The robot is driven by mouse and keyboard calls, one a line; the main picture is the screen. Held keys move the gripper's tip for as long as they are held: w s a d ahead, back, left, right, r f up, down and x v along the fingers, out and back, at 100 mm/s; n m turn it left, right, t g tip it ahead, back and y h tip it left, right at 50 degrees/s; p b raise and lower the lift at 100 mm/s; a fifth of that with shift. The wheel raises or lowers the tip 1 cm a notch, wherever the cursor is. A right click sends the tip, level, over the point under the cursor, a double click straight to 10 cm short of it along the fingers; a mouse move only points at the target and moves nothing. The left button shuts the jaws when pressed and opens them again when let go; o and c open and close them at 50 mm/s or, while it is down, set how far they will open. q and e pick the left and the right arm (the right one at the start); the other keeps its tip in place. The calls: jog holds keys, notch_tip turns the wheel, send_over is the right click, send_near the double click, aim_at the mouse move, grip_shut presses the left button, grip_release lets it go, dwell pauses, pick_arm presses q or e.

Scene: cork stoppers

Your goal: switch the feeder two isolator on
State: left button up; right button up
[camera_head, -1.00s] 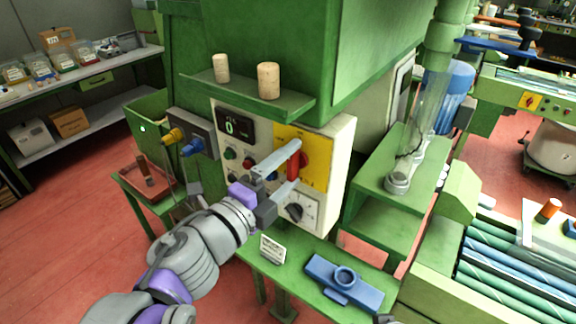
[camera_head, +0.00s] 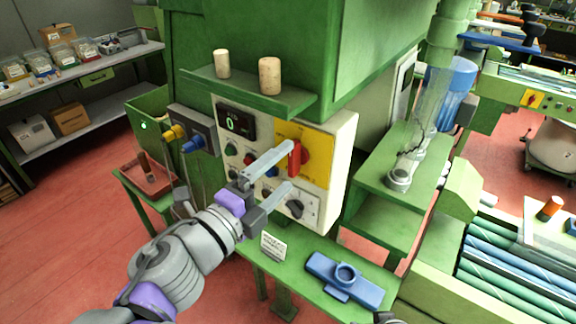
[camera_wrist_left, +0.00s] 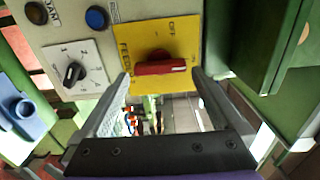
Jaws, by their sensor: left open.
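The isolator is a red rotary handle (camera_head: 296,158) on a yellow plate (camera_head: 318,172) at the right of the machine's control panel. The handle stands upright in the head view. In the left wrist view the handle (camera_wrist_left: 160,67) lies level, its pale mark at the right end; letters like OFF show above it, smaller ones at the right are hard to read. My left gripper (camera_head: 288,167) is open in front of the plate. In the wrist view its fingers stand apart on either side of the handle, with nothing held. My right gripper does not show clearly.
The pale panel (camera_head: 343,150) also carries a display (camera_head: 233,124), buttons and a black selector (camera_head: 295,208). A green shelf with two corks (camera_head: 269,76) juts out above. A small sign (camera_head: 273,246) and a blue fixture (camera_head: 345,279) stand on the green ledge below.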

pick_arm(q)
jog(key=v, duration=0.8)
jog(key=shift+s+b, duration=0.15)
jog(key=shift+b, duration=0.2)
jog(key=shift+a, duration=0.1)
jog(key=w+a+f+n+y, duration=0.3)
jog(key=a+f+n+y, duration=0.35)
jog(key=a+n, duration=0.2)
jog(key=w+a+f+n+y, duration=0.2)
jog(key=a+f+n+y, duration=0.45)
jog(key=n, duration=0.25)
jog(key=s+d+f+n+g, duration=0.1)
jog(key=s+f+n+g, duration=0.1)
jog(key=f, duration=0.4)
jog(key=s+d+f+n+g+h, duration=0.1)
jog(key=s+f+n+g, duration=0.2)
jog(key=f, duration=0.4)
jog(key=s+d+f+n+g+h, duration=0.1)
jog(key=s+f+n+g, duration=0.2)
jog(key=s+f, duration=0.3)
jog(key=shift+s+d+f+g, duration=0.25)
jog(key=shift+f+g, duration=0.35)
jog(key=shift+f, duration=0.05)
